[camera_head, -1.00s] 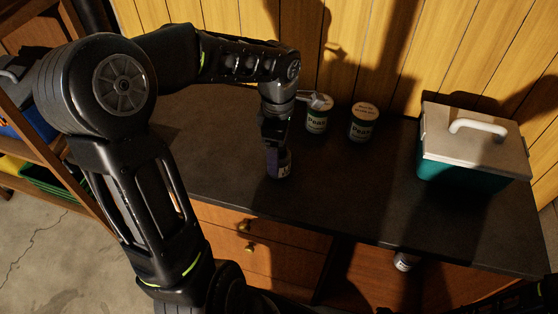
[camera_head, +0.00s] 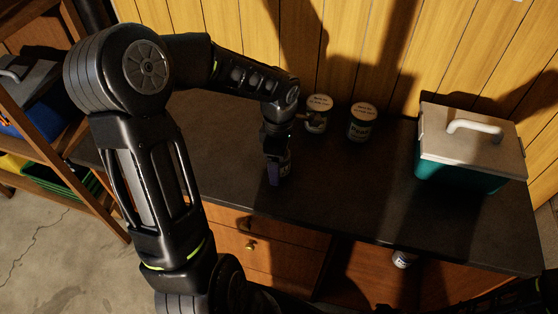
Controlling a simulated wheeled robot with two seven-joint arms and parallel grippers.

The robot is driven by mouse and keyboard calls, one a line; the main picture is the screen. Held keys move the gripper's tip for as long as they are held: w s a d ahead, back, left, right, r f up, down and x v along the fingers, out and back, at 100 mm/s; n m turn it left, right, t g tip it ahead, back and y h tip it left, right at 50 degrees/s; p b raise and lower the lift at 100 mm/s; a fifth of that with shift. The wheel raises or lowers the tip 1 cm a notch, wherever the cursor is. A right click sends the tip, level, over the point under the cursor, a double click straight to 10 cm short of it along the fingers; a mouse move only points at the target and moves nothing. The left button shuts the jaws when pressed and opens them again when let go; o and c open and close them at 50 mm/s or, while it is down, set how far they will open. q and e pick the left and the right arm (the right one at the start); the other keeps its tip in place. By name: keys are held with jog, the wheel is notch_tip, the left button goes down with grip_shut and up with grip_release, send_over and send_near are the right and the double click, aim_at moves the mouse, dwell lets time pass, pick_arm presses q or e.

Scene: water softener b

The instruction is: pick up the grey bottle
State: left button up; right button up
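A small dark bottle with a purplish-grey body and a pale label (camera_head: 284,168) shows at my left gripper, over the dark countertop. I take it for the grey bottle. My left gripper (camera_head: 277,150) reaches down from the arm and appears closed around its upper part. The fingers are dark and hide much of the bottle. The bottle looks slightly tilted. I cannot tell whether its base touches the counter. My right gripper is not in view.
Two labelled cans (camera_head: 317,114) and (camera_head: 362,122) stand behind the gripper near the wooden wall. A teal cooler with a pale lid (camera_head: 470,150) stands at the right. A white-topped container (camera_head: 403,259) sits below the counter edge. The counter's middle is clear.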

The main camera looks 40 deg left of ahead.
pick_arm(q)
grip_shut()
dwell(0.9)
jog(key=shift+r, duration=0.15)
notch_tip(320, 180, up, 10)
jog(key=shift+f+b, duration=0.1)
jog(key=shift+b, duration=0.75)
